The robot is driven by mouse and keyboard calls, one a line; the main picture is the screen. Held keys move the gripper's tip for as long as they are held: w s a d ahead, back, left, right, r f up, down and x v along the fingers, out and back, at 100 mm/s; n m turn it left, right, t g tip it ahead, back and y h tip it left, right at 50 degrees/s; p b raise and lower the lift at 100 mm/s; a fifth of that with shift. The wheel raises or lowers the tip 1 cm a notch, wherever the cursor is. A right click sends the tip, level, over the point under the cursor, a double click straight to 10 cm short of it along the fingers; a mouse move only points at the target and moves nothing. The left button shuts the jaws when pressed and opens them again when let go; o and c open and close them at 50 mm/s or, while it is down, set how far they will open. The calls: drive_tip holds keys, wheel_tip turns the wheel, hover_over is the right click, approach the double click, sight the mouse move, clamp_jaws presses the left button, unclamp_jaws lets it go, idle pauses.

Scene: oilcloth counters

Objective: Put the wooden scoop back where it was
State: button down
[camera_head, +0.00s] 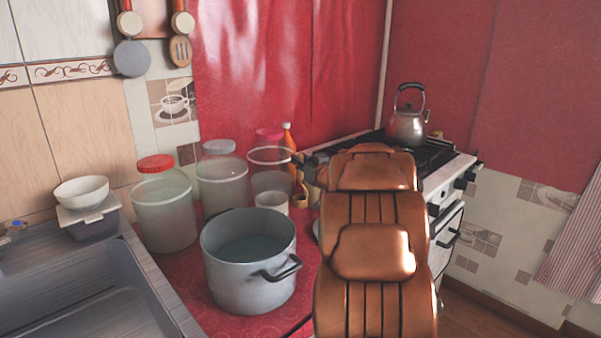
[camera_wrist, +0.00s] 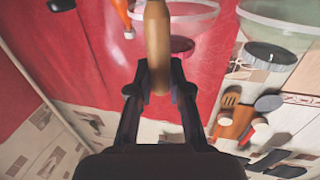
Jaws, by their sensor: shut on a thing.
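In the wrist view my gripper (camera_wrist: 159,88) is shut on the wooden scoop (camera_wrist: 157,45). Its light brown rounded handle stands between the two dark fingers and runs up out of the top of the picture. The bowl of the scoop is not in view there. In the head view my copper-coloured arm reaches toward the back of the counter beside the stove and hides most of the gripper and the scoop. I cannot tell whether the scoop touches anything.
A large grey pot (camera_head: 248,285) stands on the red counter. Behind it are a red-lidded jar (camera_head: 165,212), a grey-lidded jar (camera_head: 222,185), a white cup (camera_head: 272,201) and an orange bottle (camera_head: 288,139). A kettle (camera_head: 408,127) sits on the stove. The sink (camera_head: 75,300) is at left.

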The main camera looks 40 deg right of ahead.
sight(302, 172)
drive_tip(key=shift+w+d, duration=0.1)
drive_tip(key=shift+w, duration=0.1)
drive_tip(key=shift+w+d+f, duration=0.1)
drive_tip(key=shift+f, duration=0.25)
drive_tip(key=shift+f+b, duration=0.5)
drive_tip(key=shift+f, duration=1.05)
drive_tip(key=c, duration=1.1)
unclamp_jaws()
drive_tip(key=shift+r, duration=0.2)
drive_tip(key=p+v, duration=0.1)
drive_tip(key=v, duration=1.1)
